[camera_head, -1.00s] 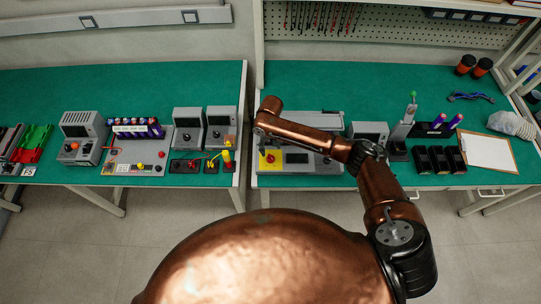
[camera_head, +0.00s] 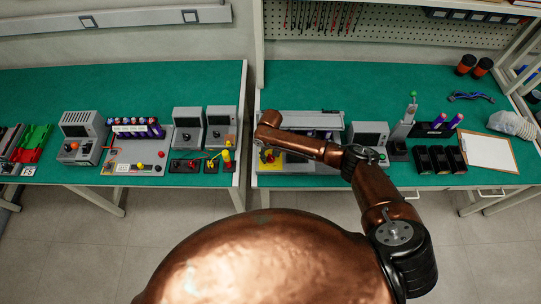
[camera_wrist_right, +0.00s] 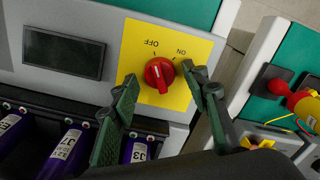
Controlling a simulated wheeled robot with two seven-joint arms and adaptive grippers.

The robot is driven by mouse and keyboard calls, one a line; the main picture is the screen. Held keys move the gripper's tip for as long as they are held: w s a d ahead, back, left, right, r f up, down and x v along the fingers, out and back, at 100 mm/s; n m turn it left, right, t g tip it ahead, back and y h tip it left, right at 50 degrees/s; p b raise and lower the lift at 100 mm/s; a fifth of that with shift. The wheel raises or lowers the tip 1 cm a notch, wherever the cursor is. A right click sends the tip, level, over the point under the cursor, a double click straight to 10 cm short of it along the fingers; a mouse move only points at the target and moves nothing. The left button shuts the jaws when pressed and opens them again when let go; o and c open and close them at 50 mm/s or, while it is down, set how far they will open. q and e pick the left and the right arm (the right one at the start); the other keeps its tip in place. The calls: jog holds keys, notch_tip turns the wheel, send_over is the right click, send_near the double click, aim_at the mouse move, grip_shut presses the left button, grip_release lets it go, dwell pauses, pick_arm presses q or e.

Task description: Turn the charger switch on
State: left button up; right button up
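The grey charger (camera_head: 297,168) stands on the green bench under my right arm, and the arm hides part of it. In the right wrist view its grey panel (camera_wrist_right: 80,80) carries a yellow plate (camera_wrist_right: 183,95) marked OFF and ON. The red switch knob (camera_wrist_right: 160,74) sits on this plate, and its ridge appears to tilt toward OFF. My right gripper (camera_wrist_right: 160,76) is open, with one green-padded finger on each side of the knob and visible gaps between. My left gripper is not in view.
Purple labelled batteries (camera_wrist_right: 64,149) sit in the charger beside the gripper. A gap separates this bench from the left bench, which holds a red and yellow device (camera_wrist_right: 300,101). A grey boxed instrument (camera_head: 369,134) and black bins (camera_head: 440,159) stand to the right.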

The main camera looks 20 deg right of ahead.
jog(key=c, duration=1)
jog(key=shift+r+m+p, duration=0.1)
jog(key=shift+m+p, duration=0.3)
jog(key=shift+p, duration=0.25)
jog(key=m+p, duration=0.4)
jog(key=p, duration=0.1)
jog(key=shift+s+m, duration=0.1)
jog(key=shift+m, duration=0.3)
jog(key=m+p, duration=0.2)
jog(key=m, duration=0.1)
jog(key=shift+m+p, duration=0.3)
jog(key=shift+p, duration=0.1)
jog(key=shift+d+m+p, duration=0.15)
jog(key=shift+m+p, duration=0.45)
jog(key=shift+m, duration=0.9)
jog(key=o, duration=1.2)
jog(key=shift+c, duration=0.2)
